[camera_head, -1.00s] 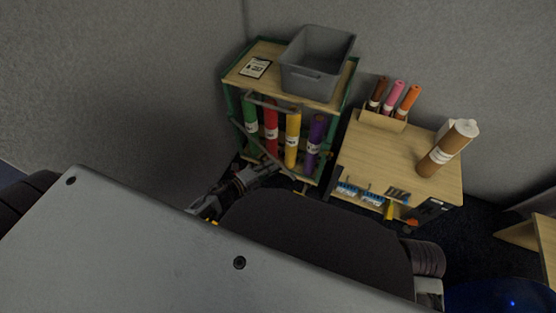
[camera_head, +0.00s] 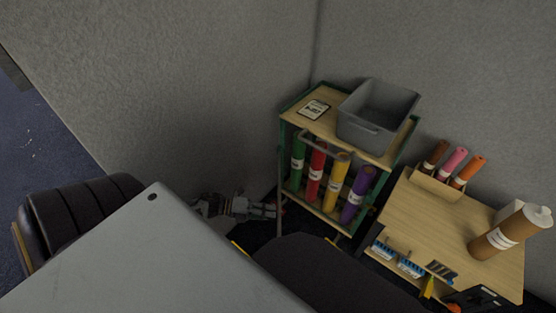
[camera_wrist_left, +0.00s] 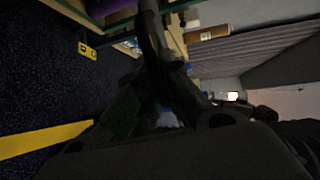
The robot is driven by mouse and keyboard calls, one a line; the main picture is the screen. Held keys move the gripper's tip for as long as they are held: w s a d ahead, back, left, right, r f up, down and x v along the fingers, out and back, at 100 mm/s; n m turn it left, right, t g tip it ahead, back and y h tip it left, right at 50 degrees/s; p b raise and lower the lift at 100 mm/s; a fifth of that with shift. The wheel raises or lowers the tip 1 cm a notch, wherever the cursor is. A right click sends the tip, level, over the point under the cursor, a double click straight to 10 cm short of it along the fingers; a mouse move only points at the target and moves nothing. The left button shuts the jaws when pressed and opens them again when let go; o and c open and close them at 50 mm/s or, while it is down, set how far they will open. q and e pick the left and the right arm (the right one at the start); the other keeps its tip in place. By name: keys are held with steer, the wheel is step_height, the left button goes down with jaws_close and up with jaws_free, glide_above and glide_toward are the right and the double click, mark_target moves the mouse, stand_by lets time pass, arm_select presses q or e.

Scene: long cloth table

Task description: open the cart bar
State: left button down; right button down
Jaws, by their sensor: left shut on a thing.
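The cart (camera_head: 352,142) stands against the grey wall, with a wooden top, green frame and upright coloured rolls inside. Its thin bar (camera_head: 280,175) shows as a near-vertical strip at the cart's left front edge. My left gripper (camera_head: 274,209) is low at the cart's front left, at the lower part of this strip. In the left wrist view my left gripper (camera_wrist_left: 158,82) is dark and shut around the bar (camera_wrist_left: 151,30). The exact contact is dim. My right gripper is in neither view.
A grey bin (camera_head: 377,120) and a label card (camera_head: 314,109) sit on the cart. A wooden cabinet (camera_head: 425,222) stands close on its right, with a brown roll (camera_head: 505,235) on top. Walls close in behind and left. A yellow floor strip (camera_wrist_left: 45,139) shows in the wrist view.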

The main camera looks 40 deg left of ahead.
arm_select(q)
steer(key=shift+s+a+g+h, duration=0.3)
steer(key=shift+s+a, duration=0.05)
steer(key=shift+a, duration=0.3)
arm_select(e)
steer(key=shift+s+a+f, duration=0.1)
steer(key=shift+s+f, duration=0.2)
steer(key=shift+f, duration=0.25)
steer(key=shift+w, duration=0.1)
arm_select(q)
steer(key=c, duration=1.6)
jaws_free()
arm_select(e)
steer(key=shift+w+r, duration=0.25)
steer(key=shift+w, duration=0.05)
